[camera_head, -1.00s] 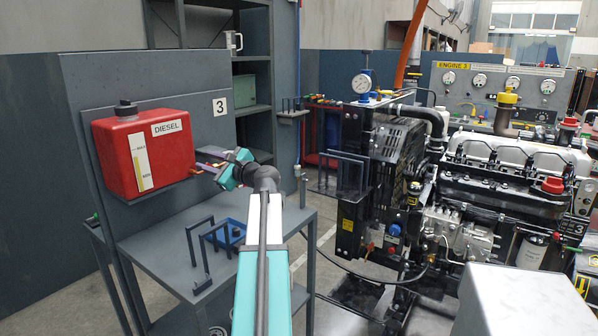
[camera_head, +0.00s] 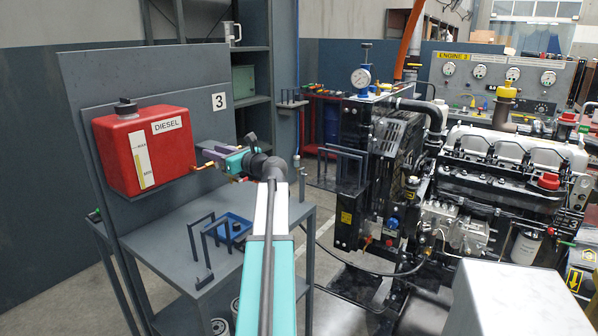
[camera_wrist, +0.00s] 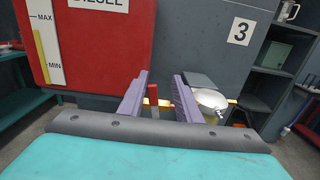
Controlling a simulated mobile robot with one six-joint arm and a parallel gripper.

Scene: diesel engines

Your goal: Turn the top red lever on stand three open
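Stand three (camera_head: 80,80) is a grey panel with a "3" label and a red diesel tank (camera_head: 115,155). Brass fittings (camera_head: 207,166) come out of the tank's right side. My gripper (camera_head: 205,148) is beside the tank, above these fittings. In the wrist view the purple fingers of my gripper (camera_wrist: 161,85) are apart. A short upright red lever (camera_wrist: 153,98) stands between them, closer to the left finger. A gap shows between the lever and the right finger. The red lever is hidden behind my gripper in the head view. A lower lever cannot be made out.
A silver round part (camera_wrist: 211,100) sits just right of the right finger. A grey table (camera_head: 170,255) with a blue tray (camera_head: 228,228) and dark upright handles is below my arm. The engine (camera_head: 500,170) stands at the right. Grey shelves (camera_head: 250,60) are behind.

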